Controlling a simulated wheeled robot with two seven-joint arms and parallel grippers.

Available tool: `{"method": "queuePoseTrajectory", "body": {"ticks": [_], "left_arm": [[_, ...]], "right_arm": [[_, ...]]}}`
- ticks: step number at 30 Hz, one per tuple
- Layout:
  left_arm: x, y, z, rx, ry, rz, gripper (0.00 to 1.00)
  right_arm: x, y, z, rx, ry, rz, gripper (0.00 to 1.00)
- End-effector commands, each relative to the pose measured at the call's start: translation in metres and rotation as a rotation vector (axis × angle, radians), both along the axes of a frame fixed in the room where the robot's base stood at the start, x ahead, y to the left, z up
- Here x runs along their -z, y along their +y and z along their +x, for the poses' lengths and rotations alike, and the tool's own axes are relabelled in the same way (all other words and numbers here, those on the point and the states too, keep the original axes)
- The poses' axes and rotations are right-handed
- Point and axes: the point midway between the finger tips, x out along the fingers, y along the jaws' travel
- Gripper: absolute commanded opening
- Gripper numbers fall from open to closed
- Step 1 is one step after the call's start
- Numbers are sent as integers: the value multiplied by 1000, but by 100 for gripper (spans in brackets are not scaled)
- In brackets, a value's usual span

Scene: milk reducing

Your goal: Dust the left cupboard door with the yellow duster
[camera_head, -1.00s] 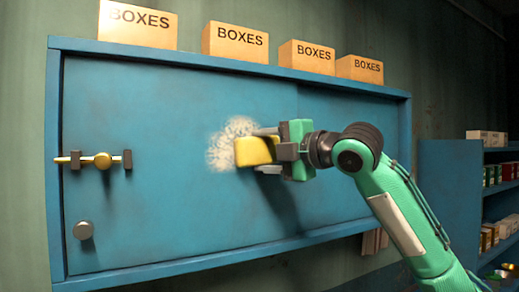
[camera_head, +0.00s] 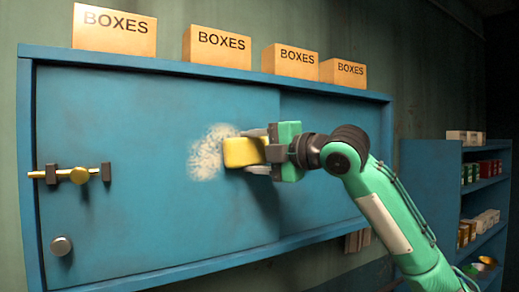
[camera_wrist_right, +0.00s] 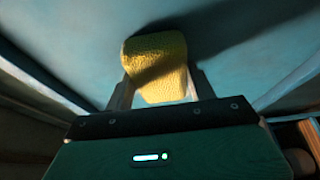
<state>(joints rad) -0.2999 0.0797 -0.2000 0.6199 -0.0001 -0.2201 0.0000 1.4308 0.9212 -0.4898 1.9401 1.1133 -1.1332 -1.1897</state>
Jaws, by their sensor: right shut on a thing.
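The yellow duster (camera_head: 243,153) is a soft block held between the fingers of my right gripper (camera_head: 268,152). It is at the right part of the left cupboard door (camera_head: 120,140), beside a pale dusty patch (camera_head: 209,153) that lies just left of it. I cannot tell whether the duster touches the door. In the right wrist view, the duster (camera_wrist_right: 157,65) sits between the two fingers of my right gripper (camera_wrist_right: 157,90), with the blue door surface behind it. The left door carries a brass bolt (camera_head: 79,176) and a round knob (camera_head: 60,246). My left gripper is not in view.
Several cardboard boxes marked BOXES (camera_head: 216,47) stand along the cupboard top. The right door (camera_head: 330,130) is partly behind my arm. A blue shelf unit (camera_head: 432,190) with small packages stands at the right.

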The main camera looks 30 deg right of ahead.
Motion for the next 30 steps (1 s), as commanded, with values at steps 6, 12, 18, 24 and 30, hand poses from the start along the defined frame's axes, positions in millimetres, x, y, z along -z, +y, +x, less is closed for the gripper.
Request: {"method": "queuePoseTrajectory", "body": {"ticks": [6,12,18,24,30], "left_arm": [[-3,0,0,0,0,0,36],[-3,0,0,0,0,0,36],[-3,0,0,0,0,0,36],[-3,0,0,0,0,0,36],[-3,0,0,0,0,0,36]], "right_arm": [[-1,19,0,-2,-2,0,38],[0,25,-1,-1,-1,-1,38],[0,41,-2,-2,-1,-1,38],[0,54,-2,-1,-1,-1,38],[-1,61,-2,-1,-1,0,38]]}}
